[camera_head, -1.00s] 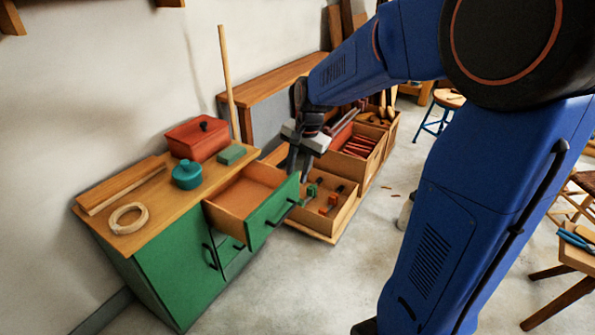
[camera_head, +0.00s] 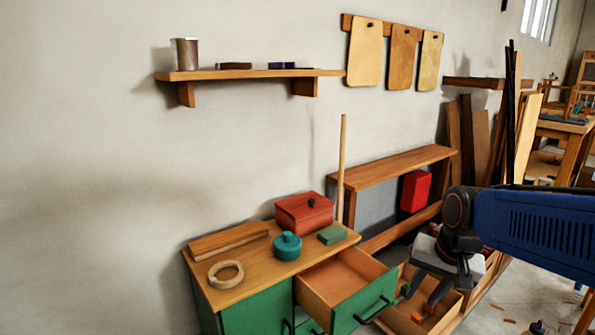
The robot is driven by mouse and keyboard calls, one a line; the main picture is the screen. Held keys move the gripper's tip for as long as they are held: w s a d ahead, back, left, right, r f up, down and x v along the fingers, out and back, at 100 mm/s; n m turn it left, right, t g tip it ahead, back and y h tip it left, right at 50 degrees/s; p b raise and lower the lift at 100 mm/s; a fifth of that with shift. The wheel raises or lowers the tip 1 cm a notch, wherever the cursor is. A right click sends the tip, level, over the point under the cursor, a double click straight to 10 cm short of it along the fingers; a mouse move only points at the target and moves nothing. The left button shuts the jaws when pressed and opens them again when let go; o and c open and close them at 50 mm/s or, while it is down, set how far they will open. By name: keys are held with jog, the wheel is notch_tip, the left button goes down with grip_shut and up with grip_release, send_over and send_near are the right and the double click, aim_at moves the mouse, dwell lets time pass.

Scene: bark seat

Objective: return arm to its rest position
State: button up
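My gripper (camera_head: 437,283) hangs at the end of my blue arm on the right of the head view. It is in front of the open wooden box at the lower right and points down. Its dark fingers look apart, with orange showing between them. I see nothing clearly held. The orange seems to belong to things in the box behind, but this is hard to tell. The fingers hide part of the box.
A green cabinet (camera_head: 255,313) has an open drawer (camera_head: 363,312) left of my gripper. On its top are a red box (camera_head: 305,214), a teal pot (camera_head: 287,247) and a wooden ring (camera_head: 226,274). A low wooden shelf (camera_head: 395,166) with a red box (camera_head: 415,191) stands behind. A wall shelf (camera_head: 245,74) is above.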

jog(key=s+n+t, duration=0.1)
jog(key=s+n, duration=0.4)
jog(key=s, duration=0.8)
jog(key=shift+d+f+h, duration=0.15)
jog(key=shift+d+h, duration=0.25)
dwell(0.6)
